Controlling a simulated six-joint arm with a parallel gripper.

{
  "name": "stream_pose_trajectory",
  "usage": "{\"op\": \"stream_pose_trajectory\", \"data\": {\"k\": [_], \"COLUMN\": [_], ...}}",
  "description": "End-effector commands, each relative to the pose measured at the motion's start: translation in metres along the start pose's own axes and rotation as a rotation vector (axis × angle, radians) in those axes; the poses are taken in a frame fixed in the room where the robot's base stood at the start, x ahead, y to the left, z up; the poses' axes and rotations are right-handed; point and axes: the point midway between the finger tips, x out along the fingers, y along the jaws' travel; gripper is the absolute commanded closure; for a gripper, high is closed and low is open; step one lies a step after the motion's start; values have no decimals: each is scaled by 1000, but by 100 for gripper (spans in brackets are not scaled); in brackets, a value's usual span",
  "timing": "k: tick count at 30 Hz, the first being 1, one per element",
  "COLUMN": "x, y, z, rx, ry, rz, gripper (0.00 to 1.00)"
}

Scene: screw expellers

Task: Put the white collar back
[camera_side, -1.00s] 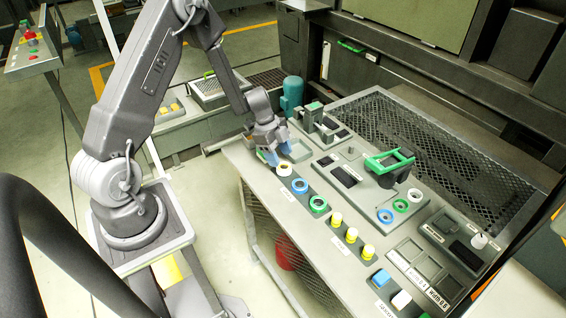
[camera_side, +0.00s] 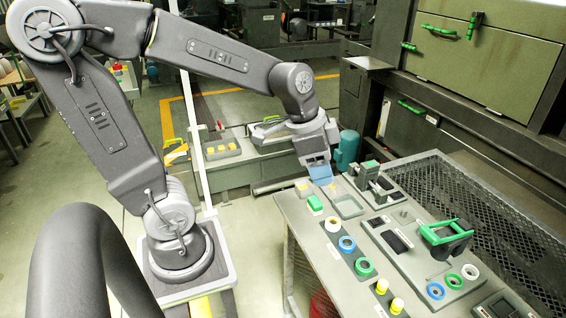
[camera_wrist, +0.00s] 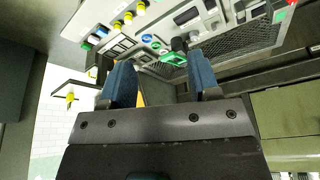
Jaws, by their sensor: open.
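A white collar (camera_side: 332,225) lies at the far end of a dark strip on the bench, in line with a blue collar (camera_side: 346,243) and a green collar (camera_side: 364,267). A second white ring (camera_side: 469,272) lies on a grey panel to the right, beside a green ring (camera_side: 453,281) and a blue ring (camera_side: 435,290). My gripper (camera_side: 320,174) is above the far left corner of the bench, apart from the collars. In the wrist view its two blue fingers (camera_wrist: 162,80) are spread, with nothing visible between them.
A green-handled fixture (camera_side: 445,232) stands on the bench near the right-hand rings. A small grey-green device (camera_side: 370,178) stands at the back. Yellow-capped pieces (camera_side: 397,305) stand in front.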

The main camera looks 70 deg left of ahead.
Motion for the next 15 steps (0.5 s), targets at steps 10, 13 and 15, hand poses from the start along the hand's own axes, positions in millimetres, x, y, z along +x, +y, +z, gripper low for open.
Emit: {"op": "stream_pose_trajectory", "data": {"k": [10,13,15], "x": [-55,-58,-58], "y": [49,52,52], "z": [48,54,55], "rx": [-366,-408,-419], "ry": [130,146,149], "rz": [-146,-156,-158], "gripper": [44,44,44]}}
